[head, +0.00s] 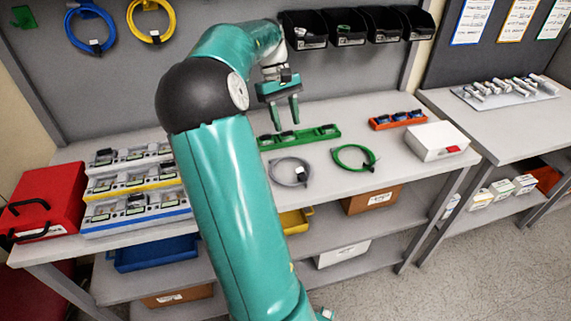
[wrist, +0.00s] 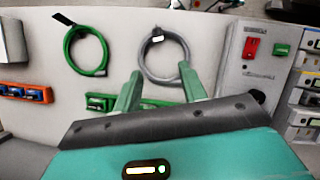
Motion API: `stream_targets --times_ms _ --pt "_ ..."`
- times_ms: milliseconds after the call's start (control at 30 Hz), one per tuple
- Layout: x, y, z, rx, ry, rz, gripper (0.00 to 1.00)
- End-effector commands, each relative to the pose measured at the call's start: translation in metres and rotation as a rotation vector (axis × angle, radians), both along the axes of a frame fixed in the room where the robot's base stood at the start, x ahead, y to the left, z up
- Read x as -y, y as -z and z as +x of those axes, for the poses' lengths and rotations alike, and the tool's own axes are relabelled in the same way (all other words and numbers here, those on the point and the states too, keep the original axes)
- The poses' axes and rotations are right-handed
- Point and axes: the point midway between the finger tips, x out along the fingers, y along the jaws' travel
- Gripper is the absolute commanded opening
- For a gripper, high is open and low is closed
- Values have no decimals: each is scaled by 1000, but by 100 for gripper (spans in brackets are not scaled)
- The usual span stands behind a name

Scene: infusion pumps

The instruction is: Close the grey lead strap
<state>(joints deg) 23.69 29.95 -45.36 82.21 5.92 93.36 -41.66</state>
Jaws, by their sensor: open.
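The grey lead (head: 288,171) lies coiled on the bench top, in front of the green rack (head: 311,136). Its strap (head: 301,174) is a small piece on the right side of the coil; I cannot tell whether it is open or closed. The wrist view also shows the grey lead (wrist: 147,69), with a pale patch at the strap (wrist: 157,38). My gripper (head: 286,125) is open and empty, its fingers pointing down above the bench near the green rack. In the wrist view my gripper (wrist: 160,70) overlaps the near part of the coil; the head view shows it apart from the lead.
A green lead (head: 353,158) is coiled to the right of the grey one. An orange rack (head: 397,119) and white box (head: 437,141) stand farther right. Stacked pumps (head: 133,187) and a red case (head: 45,201) stand left. Black bins (head: 347,27) hang above.

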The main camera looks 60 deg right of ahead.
Motion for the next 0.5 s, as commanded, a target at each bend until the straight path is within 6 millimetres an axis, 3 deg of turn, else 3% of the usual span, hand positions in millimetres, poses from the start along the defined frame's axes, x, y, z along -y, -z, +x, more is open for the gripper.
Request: stream_targets --times_ms 233,500 --pt "4 7 -13 5 5 5 42" --pt "-4 50 -31 3 8 5 42"
